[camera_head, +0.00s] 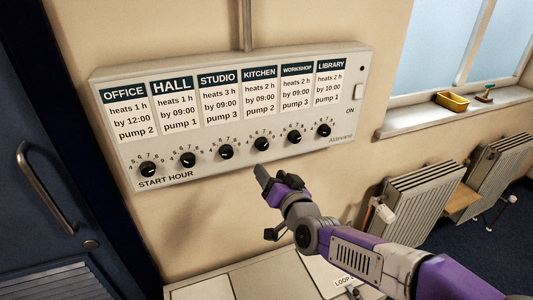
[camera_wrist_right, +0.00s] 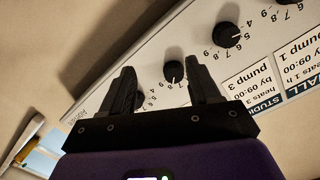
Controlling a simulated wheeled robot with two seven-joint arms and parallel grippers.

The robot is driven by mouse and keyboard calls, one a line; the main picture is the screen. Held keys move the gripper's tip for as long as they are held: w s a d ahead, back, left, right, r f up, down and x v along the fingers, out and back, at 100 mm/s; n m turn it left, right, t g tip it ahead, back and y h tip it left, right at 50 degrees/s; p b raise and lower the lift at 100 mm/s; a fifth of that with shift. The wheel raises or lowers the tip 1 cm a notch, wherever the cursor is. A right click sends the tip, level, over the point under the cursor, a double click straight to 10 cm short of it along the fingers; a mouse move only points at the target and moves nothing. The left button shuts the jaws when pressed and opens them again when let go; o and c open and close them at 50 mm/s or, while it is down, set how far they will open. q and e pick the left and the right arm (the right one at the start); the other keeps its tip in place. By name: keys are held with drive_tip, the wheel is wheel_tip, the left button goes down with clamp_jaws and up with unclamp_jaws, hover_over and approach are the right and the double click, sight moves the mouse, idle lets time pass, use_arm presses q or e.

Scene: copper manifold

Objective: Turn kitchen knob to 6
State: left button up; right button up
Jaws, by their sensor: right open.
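The kitchen knob (camera_head: 261,144) is a small black dial on the grey panel (camera_head: 350,150), below the KITCHEN label (camera_head: 259,73). In the right wrist view the kitchen knob (camera_wrist_right: 174,71) lies between and beyond my fingertips, with its light pointer mark toward the number arc, seemingly near 7. My right gripper (camera_head: 268,181) is just below the knob in the head view, apart from it. The wrist view shows the right gripper (camera_wrist_right: 163,82) with its two dark fingers spread and nothing between them. My left gripper is not in view.
The studio knob (camera_head: 225,152) and workshop knob (camera_head: 294,137) sit close on either side. A blue door (camera_head: 45,130) with a handle is at left.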

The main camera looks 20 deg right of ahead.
sight(264, 145)
wheel_tip(264, 145, up, 4)
drive_tip(key=s+t, duration=0.1)
drive_tip(key=w, duration=0.4)
drive_tip(key=w+d, duration=0.1)
drive_tip(key=w, duration=0.2)
drive_tip(key=shift+w, duration=0.1)
drive_tip(key=c, duration=1)
